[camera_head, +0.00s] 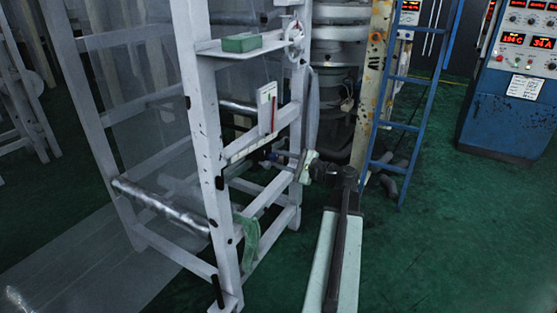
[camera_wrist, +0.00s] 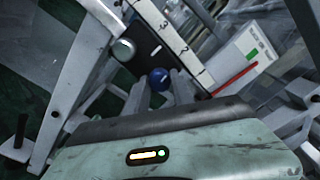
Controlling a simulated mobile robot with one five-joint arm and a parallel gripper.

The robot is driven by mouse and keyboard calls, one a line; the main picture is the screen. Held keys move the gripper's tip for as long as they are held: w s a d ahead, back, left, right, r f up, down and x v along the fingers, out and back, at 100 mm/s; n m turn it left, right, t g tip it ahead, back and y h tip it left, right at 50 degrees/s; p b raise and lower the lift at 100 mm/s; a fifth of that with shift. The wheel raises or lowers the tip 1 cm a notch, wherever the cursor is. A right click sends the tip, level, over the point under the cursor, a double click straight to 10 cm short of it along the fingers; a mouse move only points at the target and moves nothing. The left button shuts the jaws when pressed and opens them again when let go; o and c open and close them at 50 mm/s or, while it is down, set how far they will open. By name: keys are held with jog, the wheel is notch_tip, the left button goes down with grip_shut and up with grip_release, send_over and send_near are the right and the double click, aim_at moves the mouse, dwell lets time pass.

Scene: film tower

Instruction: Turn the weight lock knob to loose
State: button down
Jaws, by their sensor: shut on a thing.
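The weight lock knob is a small blue ball-like knob (camera_wrist: 158,78) on a dark plate in the wrist view. My gripper (camera_wrist: 163,84) has its two grey fingers on either side of the knob, shut on it. In the head view my gripper (camera_head: 282,156) reaches from the right into the white frame, at the lower crossbar. The knob's turn marking cannot be read there.
A white scale strip with dark marks (camera_wrist: 185,40) runs beside the knob, and a pale round knob (camera_wrist: 122,50) is close by. A white card with a red bar (camera_head: 267,107) stands above on the frame (camera_head: 205,130). A green cloth (camera_head: 248,240) hangs lower. A blue ladder (camera_head: 410,110) stands to the right.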

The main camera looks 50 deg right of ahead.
jog(key=n, duration=0.3)
jog(key=shift+n, duration=2.1)
jog(key=c, duration=1.1)
grip_release()
jog(key=v, duration=0.8)
jog(key=shift+a, duration=0.1)
